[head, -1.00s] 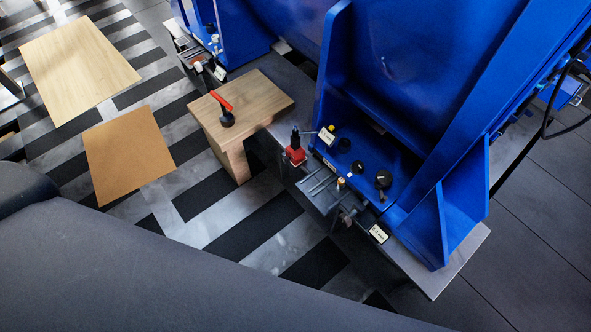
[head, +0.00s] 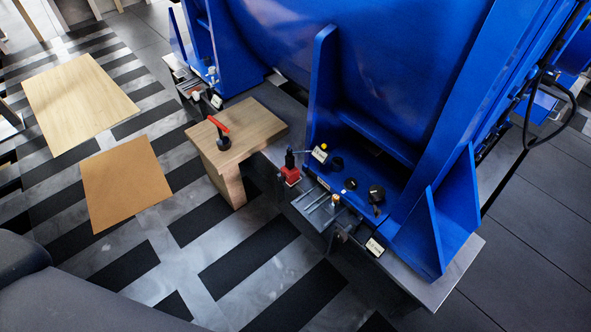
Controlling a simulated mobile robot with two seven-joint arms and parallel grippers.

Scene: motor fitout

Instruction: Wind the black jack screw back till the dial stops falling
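A blue motor foot (head: 400,215) stands on a dark steel base. At its front edge a dark screw fitting (head: 340,236) sits in a bracket; I take it for the jack screw, but it is small and partly shadowed. A red block with a black post (head: 290,172) stands by the foot's left corner. An arm from it reaches a small pale face (head: 320,153), perhaps the dial, too small to read. A second pale tag or face (head: 375,246) sits at the front right. Neither gripper is in view.
A wooden stand (head: 250,125) holds a tool with a red handle (head: 218,125). Thin strips (head: 314,197) lie beside the foot. A black round piece (head: 376,193) sits on the foot. Two flat boards (head: 80,100) (head: 125,182) lie left. The striped floor in front is clear.

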